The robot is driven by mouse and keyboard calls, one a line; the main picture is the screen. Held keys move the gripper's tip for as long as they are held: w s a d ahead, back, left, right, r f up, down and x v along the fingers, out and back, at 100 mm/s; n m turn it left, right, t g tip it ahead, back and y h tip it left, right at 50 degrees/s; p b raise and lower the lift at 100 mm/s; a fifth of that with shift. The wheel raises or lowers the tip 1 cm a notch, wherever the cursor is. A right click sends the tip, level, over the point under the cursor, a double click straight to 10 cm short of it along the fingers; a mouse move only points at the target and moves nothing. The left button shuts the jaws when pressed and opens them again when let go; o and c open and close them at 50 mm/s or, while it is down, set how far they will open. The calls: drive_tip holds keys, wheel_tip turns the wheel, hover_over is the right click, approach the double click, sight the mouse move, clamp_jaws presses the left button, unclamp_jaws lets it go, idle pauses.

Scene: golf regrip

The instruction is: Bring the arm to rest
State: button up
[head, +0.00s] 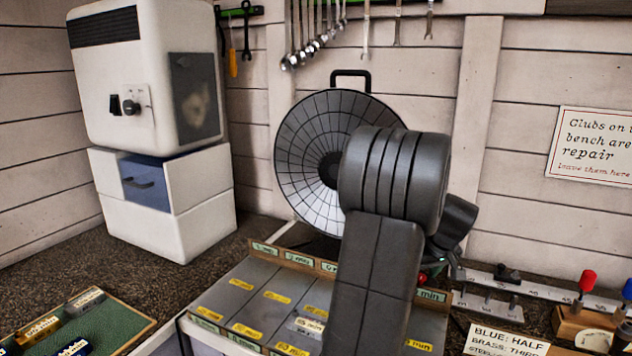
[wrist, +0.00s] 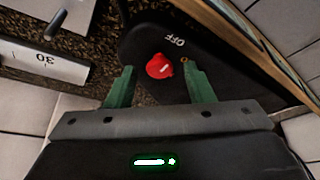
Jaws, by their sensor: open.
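My arm (head: 375,260) rises across the middle of the head view and bends over toward the bench, hiding most of my gripper. In the wrist view my gripper (wrist: 158,67) has its two green fingers spread apart with nothing held. A red knob (wrist: 160,66) on a black base marked OFF shows between the fingertips; I cannot tell how far beyond them it is. Red also shows beside my wrist in the head view (head: 423,278).
A round dish heater (head: 310,150) stands behind my arm. A white cabinet (head: 160,200) is at left, a labelled compartment tray (head: 240,290) in front, and a green mat (head: 115,330) at lower left. A marked rail (head: 545,287) and a red-knobbed stand (head: 575,325) are at right.

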drive_tip(key=m+h, duration=0.1)
drive_tip(key=m, duration=0.3)
drive_tip(key=shift+a+m+h, duration=0.15)
drive_tip(key=shift+m+h, duration=0.15)
drive_tip(key=shift+h, duration=0.1)
drive_tip(key=shift+w+a+f+m+g+h+b, duration=0.15)
drive_tip(key=shift+m+h+b, duration=0.3)
drive_tip(key=shift+m, duration=0.95)
drive_tip(key=shift+s+a+r+m+g+h+b, duration=0.1)
drive_tip(key=shift+m+g+h+b, duration=0.35)
drive_tip(key=shift+m, duration=0.95)
drive_tip(key=shift+r, duration=0.3)
drive_tip(key=shift+v, duration=2.65)
drive_tip(key=shift+a, duration=0.1)
